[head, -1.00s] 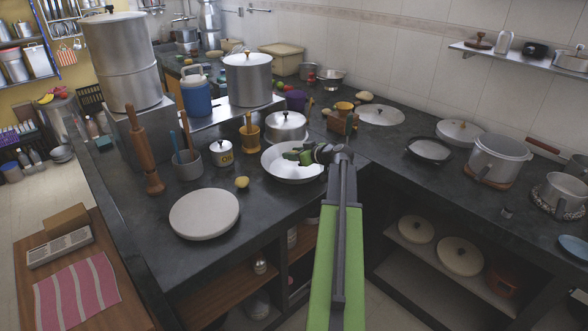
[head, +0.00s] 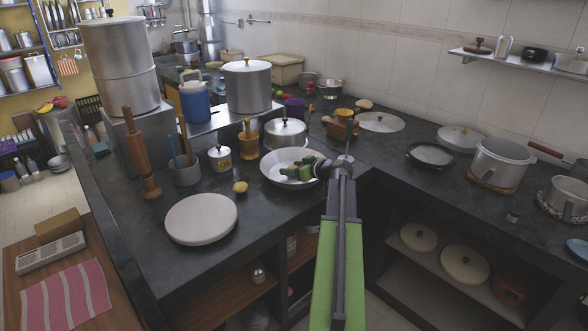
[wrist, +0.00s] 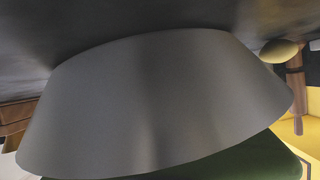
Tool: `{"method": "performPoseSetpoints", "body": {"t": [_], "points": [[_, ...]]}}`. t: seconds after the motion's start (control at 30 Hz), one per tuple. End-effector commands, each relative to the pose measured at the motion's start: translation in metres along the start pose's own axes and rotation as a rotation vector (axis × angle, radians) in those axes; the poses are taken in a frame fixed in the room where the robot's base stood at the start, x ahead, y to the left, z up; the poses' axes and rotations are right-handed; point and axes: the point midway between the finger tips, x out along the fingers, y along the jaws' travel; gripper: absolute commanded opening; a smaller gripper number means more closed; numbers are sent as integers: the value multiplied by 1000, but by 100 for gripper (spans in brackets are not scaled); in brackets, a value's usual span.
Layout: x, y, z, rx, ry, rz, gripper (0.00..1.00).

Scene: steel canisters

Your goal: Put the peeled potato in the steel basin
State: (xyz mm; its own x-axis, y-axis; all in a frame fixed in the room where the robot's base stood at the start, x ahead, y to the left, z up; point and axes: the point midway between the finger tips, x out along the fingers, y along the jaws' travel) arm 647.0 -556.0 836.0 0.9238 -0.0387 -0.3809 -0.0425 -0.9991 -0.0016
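A small yellow potato (head: 240,188) lies on the dark counter, left of and nearer than the steel basin. It also shows at the right of the wrist view (wrist: 281,50). The shallow, wide steel basin (head: 268,172) stands on the counter; its grey outer side (wrist: 150,100) fills most of the wrist view. My gripper (head: 300,169), with green fingers, is at the basin's right side, its tips over the basin in the head view. It is apart from the potato. I cannot tell whether it touches the basin or how wide its fingers are.
A round pale board (head: 202,219) lies in front of the potato.

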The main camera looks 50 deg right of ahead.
Motion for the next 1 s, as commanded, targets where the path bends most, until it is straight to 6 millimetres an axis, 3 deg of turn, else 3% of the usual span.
{"method": "performPoseSetpoints", "body": {"t": [0.37, 0.8, 1.0], "points": [[-4, -1, -5, -4, -3, -1, 59], [-104, -2, -6, -1, -1, 1, 59], [-121, -1, -4, -3, -2, -1, 59]]}}
